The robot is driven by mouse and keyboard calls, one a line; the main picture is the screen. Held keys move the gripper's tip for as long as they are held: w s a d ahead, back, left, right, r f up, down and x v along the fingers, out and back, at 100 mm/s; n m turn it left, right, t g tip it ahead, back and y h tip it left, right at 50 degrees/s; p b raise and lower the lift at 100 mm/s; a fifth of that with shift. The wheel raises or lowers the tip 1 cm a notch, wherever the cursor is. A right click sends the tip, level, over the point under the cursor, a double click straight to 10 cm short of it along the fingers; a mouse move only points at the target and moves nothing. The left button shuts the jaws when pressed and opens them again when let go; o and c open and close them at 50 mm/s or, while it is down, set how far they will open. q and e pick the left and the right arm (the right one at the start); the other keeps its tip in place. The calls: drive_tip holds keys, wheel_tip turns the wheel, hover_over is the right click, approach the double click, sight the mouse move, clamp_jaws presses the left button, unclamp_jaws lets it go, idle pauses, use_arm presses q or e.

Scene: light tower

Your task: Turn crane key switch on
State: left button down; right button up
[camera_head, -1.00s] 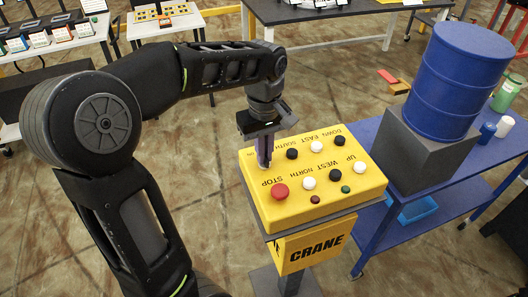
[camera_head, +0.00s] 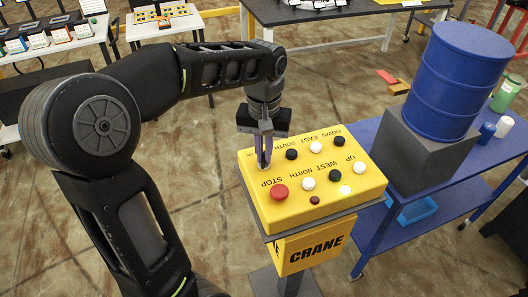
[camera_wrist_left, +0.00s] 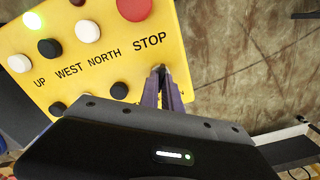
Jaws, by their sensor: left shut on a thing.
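The yellow crane control box (camera_head: 270,210) stands on a post, with its labelled button panel facing up. My left gripper (camera_head: 264,164) points down at the panel's far left corner, beside the STOP label. Its fingers are shut on the key switch, which they almost wholly hide. In the left wrist view the fingertips (camera_wrist_left: 163,74) close together at the panel edge (camera_wrist_left: 190,75) near the word STOP. A small indicator lamp (camera_head: 345,190) on the panel is lit bright; it glows green in the left wrist view (camera_wrist_left: 33,20). My right gripper is not in view.
The red STOP button (camera_head: 279,192) and several black and white buttons lie close to the gripper. A blue cart (camera_head: 440,205) with a blue barrel (camera_head: 458,80) on a grey block stands at right. Open floor lies left of the box.

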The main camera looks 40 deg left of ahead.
use_arm(q)
drive_tip(key=c, duration=1.6)
unclamp_jaws()
drive_tip(key=shift+o, duration=0.2)
wheel_tip(320, 180, up, 8)
drive_tip(key=shift+f+p, duration=0.1)
drive_tip(key=shift+p, duration=0.35)
